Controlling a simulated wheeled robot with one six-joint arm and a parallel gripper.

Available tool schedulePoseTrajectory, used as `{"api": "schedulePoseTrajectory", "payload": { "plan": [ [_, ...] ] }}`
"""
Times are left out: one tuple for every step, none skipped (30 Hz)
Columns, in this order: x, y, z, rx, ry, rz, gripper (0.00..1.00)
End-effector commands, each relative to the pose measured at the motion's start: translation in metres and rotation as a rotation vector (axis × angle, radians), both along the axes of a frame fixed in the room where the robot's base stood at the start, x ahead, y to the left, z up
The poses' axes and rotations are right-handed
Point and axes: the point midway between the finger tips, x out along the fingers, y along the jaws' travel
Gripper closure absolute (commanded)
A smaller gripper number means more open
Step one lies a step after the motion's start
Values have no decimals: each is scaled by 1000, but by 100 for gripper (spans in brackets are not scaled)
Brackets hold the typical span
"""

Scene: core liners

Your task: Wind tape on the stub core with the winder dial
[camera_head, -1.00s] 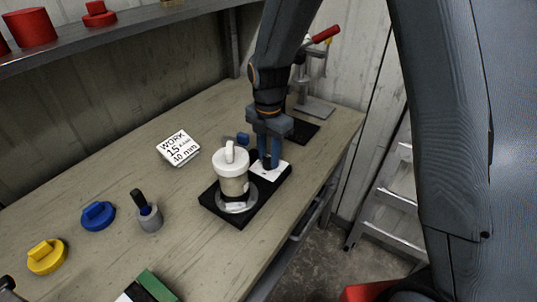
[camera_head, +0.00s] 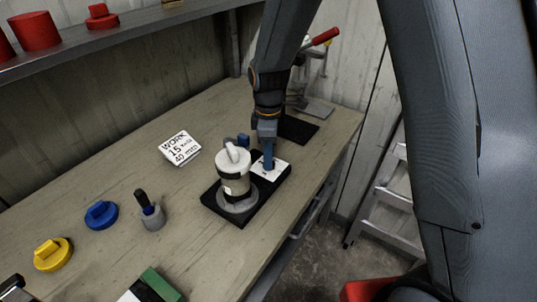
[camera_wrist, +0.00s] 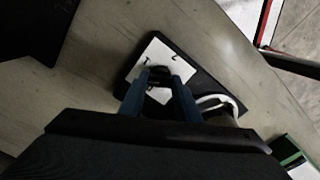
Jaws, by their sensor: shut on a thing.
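The stub core (camera_head: 237,182) stands upright on a round grey base on the black winder board (camera_head: 262,205). It is pale, with a dark band around it, and a white cap with a raised tab (camera_head: 233,157) tops it. My gripper (camera_head: 268,168) points down at the white dial plate (camera_head: 281,168) beside the core. In the wrist view my gripper (camera_wrist: 160,79) has its fingers on either side of the small dark winder dial (camera_wrist: 159,72) and is shut on it. The head view hides the dial behind the fingers. Part of the white cap (camera_wrist: 216,100) shows right of the fingers.
A work card (camera_head: 180,148) reads 15 and 40 mm. A small blue thing (camera_head: 243,140) is behind the core. A red-handled press (camera_head: 318,75) stands behind. Bench between is clear.

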Motion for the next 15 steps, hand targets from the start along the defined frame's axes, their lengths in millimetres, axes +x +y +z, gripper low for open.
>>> {"api": "schedulePoseTrajectory", "payload": {
  "plan": [
    [0, 0, 1, 1, -1, -29, 93],
    [0, 0, 1, 1, -1, -48, 93],
    [0, 0, 1, 1, -1, -70, 93],
    [0, 0, 1, 1, -1, -84, 93],
    [1, 0, 1, 1, -1, -99, 93],
    [1, 0, 1, 1, -1, -115, 93],
    [1, 0, 1, 1, -2, -128, 93],
    [1, 0, 1, 1, -2, -138, 93],
    [1, 0, 1, 1, -2, -150, 93],
    [1, 0, 1, 1, -2, -158, 93],
    [1, 0, 1, 1, -2, -165, 93],
    [1, 0, 1, 1, -2, -173, 93],
    [1, 0, 1, 1, -2, -177, 93],
    [1, 0, 1, 1, -2, -182, 93],
    [1, 0, 1, 1, -2, -186, 93]
  ]
}}
